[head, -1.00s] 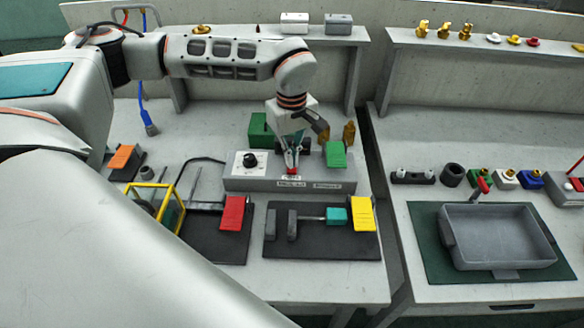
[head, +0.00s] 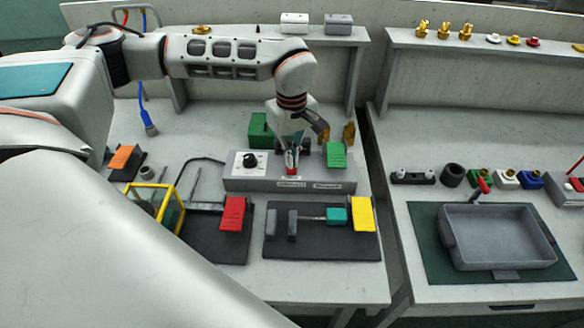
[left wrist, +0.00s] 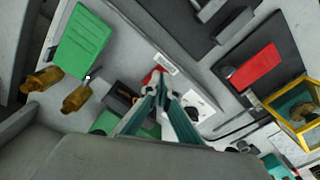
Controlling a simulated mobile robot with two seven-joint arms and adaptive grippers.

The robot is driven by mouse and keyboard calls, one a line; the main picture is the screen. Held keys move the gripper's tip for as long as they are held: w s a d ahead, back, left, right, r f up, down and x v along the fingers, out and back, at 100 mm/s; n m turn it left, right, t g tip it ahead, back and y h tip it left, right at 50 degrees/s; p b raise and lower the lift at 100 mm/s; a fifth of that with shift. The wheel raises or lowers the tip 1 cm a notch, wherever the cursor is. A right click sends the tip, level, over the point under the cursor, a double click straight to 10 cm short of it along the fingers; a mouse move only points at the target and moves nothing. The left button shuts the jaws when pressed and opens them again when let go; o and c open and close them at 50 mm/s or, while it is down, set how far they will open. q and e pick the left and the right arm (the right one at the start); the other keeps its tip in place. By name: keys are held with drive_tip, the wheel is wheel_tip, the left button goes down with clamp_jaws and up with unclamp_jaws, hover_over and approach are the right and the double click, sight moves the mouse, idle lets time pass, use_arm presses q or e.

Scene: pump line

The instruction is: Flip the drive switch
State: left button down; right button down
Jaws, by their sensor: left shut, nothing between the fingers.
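The grey control box (head: 245,184) stands on the left bench with a black knob (head: 250,160) on a white plate at its left end. A small red part (head: 292,171), apparently the drive switch's lever, shows at the middle of the box. My left gripper (head: 291,164) is shut and empty, pointing down with its tips right at the red part. In the left wrist view, the fingertips (left wrist: 163,70) partly cover the red part (left wrist: 151,77). I cannot tell whether they touch it or which way the lever is tilted. My right gripper is out of view.
A green tilted plate (head: 336,155) and brass fittings (head: 349,134) stand close to the right of the gripper. Red (head: 233,212) and yellow (head: 362,213) plates stand in front. A yellow frame (head: 170,205) is at left. A grey tray (head: 497,237) sits on the right bench.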

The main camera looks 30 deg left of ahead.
sight(292, 171)
use_arm(q)
drive_tip(key=shift+f, duration=0.45)
drive_tip(key=shift+f+b, duration=0.45)
drive_tip(key=shift+f, duration=0.25)
idle(0.6)
wheel_tip(292, 171, up, 5)
drive_tip(key=p, duration=0.5)
drive_tip(key=shift+r+p, duration=0.45)
drive_tip(key=shift+r, duration=0.6)
